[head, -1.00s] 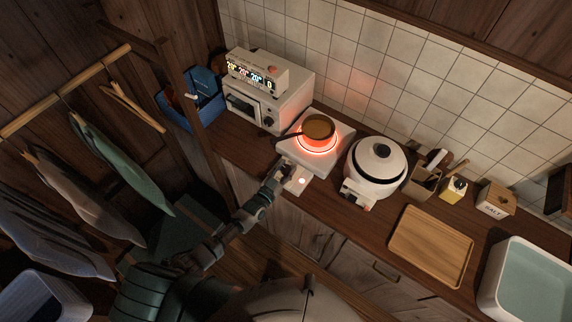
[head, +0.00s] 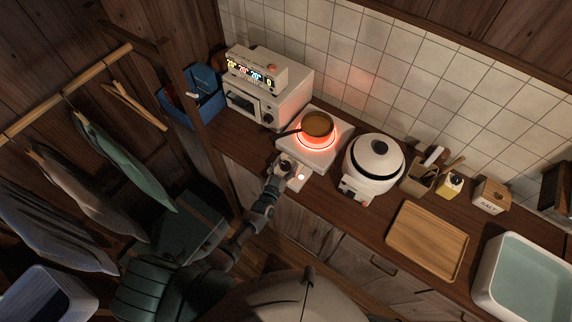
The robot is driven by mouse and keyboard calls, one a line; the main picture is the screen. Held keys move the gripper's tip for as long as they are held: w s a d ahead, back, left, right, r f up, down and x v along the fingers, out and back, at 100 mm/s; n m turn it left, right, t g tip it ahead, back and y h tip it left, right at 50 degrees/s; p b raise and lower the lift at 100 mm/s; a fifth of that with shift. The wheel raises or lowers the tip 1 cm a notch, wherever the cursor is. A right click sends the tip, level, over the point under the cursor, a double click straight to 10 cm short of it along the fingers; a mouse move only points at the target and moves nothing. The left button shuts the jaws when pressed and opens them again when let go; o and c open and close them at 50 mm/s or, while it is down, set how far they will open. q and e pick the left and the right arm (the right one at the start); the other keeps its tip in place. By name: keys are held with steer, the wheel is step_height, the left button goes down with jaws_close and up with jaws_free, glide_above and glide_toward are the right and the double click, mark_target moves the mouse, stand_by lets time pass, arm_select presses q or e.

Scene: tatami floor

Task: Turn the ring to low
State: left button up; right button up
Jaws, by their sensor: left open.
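The hot plate (head: 328,152) is a white unit on the wooden counter, with a ring (head: 317,146) around its burner glowing bright orange-red. A brown pan (head: 318,124) sits on the ring, its dark handle pointing left. The front panel of the hot plate has a dark round knob (head: 286,165) and a small lit spot (head: 302,177). My left gripper (head: 281,171) is open at the front panel, close around or beside the knob; I cannot tell whether it touches. My right gripper is not in view.
A white toaster oven (head: 262,98) with a lit display stands left of the hot plate. A white rice cooker (head: 374,165) stands close on its right. A wooden tray (head: 428,240) and a pale basin (head: 530,275) lie farther right. Clothes hang at the left.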

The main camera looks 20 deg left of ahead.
arm_select(q)
steer(key=shift+s, duration=0.1)
steer(key=s+a, duration=0.1)
steer(key=s, duration=1)
steer(key=shift+s+a, duration=0.3)
steer(key=shift+a, duration=0.1)
steer(key=shift+f, duration=0.15)
steer(key=s+a+f+g+y+b, duration=0.1)
steer(key=s+f+g, duration=0.45)
steer(key=f, duration=0.75)
steer(key=s+a+f+g+b, duration=0.1)
steer(key=s+f+g, duration=0.2)
steer(key=s+f, duration=0.85)
steer(key=s+a+f+g+y, duration=0.1)
steer(key=s+f+g, duration=0.3)
steer(key=s+f, duration=0.4)
steer(key=s+a+f+g+b, duration=0.1)
steer(key=s+a+f+g, duration=0.2)
steer(key=s+f, duration=0.6)
steer(key=s+g, duration=0.1)
steer(key=s, duration=0.6)
steer(key=shift+s+a+y, duration=0.25)
steer(key=shift+a+y, duration=0.1)
steer(key=shift+y, duration=0.05)
